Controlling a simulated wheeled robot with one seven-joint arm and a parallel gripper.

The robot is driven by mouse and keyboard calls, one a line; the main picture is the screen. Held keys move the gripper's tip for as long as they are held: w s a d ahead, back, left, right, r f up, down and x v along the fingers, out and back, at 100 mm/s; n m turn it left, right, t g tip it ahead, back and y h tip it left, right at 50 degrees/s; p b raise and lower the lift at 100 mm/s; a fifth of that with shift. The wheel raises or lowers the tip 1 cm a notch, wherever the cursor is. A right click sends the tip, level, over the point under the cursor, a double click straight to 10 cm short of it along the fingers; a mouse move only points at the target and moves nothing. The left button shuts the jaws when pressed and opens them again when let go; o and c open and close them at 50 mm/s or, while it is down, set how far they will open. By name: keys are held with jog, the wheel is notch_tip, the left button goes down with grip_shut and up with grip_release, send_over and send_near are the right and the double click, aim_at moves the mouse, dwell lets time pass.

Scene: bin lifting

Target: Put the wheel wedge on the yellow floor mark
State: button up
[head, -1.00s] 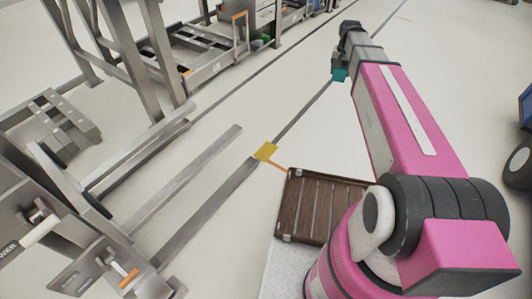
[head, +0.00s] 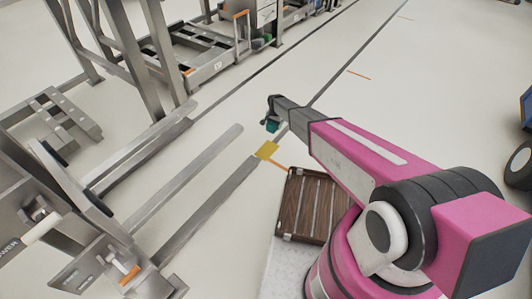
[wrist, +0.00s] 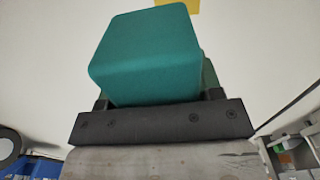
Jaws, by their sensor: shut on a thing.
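The wheel wedge (wrist: 148,58) is a teal block that fills the upper middle of the wrist view. My gripper (wrist: 158,100) is shut on it. In the head view the wedge (head: 271,126) is a small teal patch under my gripper (head: 269,118), held above the floor. The yellow floor mark (head: 266,150) is a small square on the floor, just below the wedge in the picture. A corner of the mark (wrist: 178,4) also shows at the top edge of the wrist view. My fingers are mostly hidden behind the wedge.
A brown slatted tray (head: 284,222) lies near my base, just below the mark in the picture. Steel rails (head: 207,217) run to the mark from the lower left. A steel machine frame (head: 122,65) stands at left. Pale floor right of the mark is clear.

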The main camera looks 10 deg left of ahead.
send_over(265, 152)
notch_tip(265, 152, down, 11)
notch_tip(265, 152, down, 6)
jog(key=shift+s+r, duration=0.1)
jog(key=shift+s, duration=0.05)
jog(key=shift+m, duration=0.3)
jog(key=shift+d+f, duration=0.1)
jog(key=shift+f, duration=1.95)
jog(key=shift+f, duration=0.1)
jog(key=o, duration=1.1)
jog(key=shift+o, duration=0.2)
